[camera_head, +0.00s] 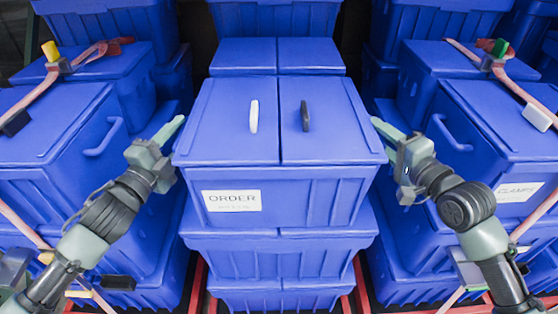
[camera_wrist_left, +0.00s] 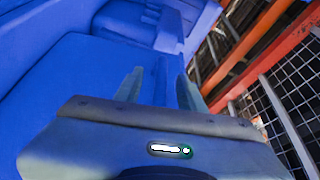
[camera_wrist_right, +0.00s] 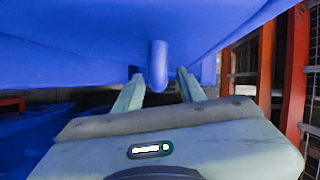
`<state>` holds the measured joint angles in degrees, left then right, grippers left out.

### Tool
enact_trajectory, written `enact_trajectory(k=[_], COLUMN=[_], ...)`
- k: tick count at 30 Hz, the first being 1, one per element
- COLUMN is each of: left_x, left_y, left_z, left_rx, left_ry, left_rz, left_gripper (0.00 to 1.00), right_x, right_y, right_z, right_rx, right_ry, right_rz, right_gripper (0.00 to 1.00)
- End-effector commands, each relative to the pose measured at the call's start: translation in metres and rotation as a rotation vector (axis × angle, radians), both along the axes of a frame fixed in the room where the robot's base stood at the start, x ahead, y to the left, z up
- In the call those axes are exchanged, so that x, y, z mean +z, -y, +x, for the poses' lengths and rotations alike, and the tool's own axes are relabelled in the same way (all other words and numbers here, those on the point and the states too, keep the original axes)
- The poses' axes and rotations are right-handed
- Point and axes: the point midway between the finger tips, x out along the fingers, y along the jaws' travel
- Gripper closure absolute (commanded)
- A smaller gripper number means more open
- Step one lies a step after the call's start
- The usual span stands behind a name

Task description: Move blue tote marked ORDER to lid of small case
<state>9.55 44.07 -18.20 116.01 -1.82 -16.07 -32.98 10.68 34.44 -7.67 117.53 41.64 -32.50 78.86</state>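The blue tote marked ORDER (camera_head: 230,178) sits at the centre of the head view, on top of a stack of blue totes. Its two-panel lid is closed, with a white and a black handle on top. My left gripper (camera_head: 172,130) is at the tote's left side. In the left wrist view its fingers (camera_wrist_left: 158,85) are apart, beside blue surfaces. My right gripper (camera_head: 384,129) is at the tote's right side. In the right wrist view its fingers (camera_wrist_right: 160,82) are apart, with a blue handle (camera_wrist_right: 158,65) between them. I cannot pick out the small case.
Strapped blue totes stand close on both sides, including one marked CLAMPS (camera_head: 518,191) at right. Pink straps (camera_head: 90,55) cross the side stacks. More blue totes (camera_head: 283,57) stand behind. Red rack rails (camera_head: 361,285) run below. Free room around the arms is narrow.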

Motion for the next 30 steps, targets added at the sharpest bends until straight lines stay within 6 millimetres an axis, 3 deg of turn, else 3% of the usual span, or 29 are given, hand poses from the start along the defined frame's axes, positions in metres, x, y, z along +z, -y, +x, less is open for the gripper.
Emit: enact_trajectory(k=[12,17,30], left_x=[0.0006,0.0006,0.0002], left_y=[0.0027,0.0027,0.0027], left_z=[0.0071,0.0070,0.0069], left_rx=[0.000,0.000,0.000], left_ry=[-0.001,-0.001,-0.001], left_rz=[0.000,0.000,0.000], left_gripper=[0.60,1.00,1.00], right_x=[-0.0006,-0.0006,-0.0005], right_y=[-0.0036,-0.0035,-0.0033], right_z=[0.0068,0.0067,0.0066], right_rx=[0.001,0.001,0.000], right_ry=[0.000,0.000,0.000], right_rz=[-0.001,-0.001,-0.001], right_gripper=[0.60,1.00,1.00])
